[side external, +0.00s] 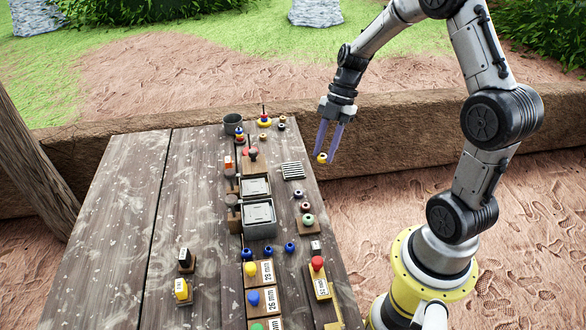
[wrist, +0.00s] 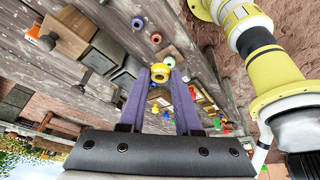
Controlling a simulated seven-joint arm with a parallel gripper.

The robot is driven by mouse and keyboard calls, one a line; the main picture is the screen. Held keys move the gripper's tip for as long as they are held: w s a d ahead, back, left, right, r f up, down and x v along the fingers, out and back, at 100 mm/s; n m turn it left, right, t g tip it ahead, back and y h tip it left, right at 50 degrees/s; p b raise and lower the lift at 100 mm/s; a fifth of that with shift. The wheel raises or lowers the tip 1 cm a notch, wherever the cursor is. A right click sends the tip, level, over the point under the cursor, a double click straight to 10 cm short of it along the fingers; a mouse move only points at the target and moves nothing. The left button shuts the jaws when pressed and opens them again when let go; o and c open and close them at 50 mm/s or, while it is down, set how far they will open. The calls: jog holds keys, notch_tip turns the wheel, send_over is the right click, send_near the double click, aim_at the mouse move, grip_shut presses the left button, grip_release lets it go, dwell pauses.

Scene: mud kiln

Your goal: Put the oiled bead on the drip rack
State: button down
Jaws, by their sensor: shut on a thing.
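My gripper (side external: 325,157) is shut on a yellow bead (side external: 321,158), held at the purple fingertips above the right side of the table. In the wrist view the bead (wrist: 169,61) shows its dark hole at the tips of my gripper (wrist: 161,74). Whether the bead is wet with oil is too small to tell. A small grey slatted rack (side external: 293,170), which looks like the drip rack, lies near the table's right edge, left of and below the bead in the side view. No bead shows on it. I cannot make out the rack in the wrist view.
Two grey lidded bins (side external: 259,218) stand left of the rack. Labelled blocks (side external: 263,272) fill the near end.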

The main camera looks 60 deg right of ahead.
send_over(292, 170)
jog(key=d, duration=0.2)
jog(key=f, duration=0.9)
jog(key=shift+s+a+f, duration=0.25)
jog(key=shift+f, duration=0.05)
jog(key=shift+w+f, duration=0.3)
jog(key=shift+f, duration=1.55)
jog(key=shift+f, duration=0.2)
jog(key=c, duration=0.6)
grip_release()
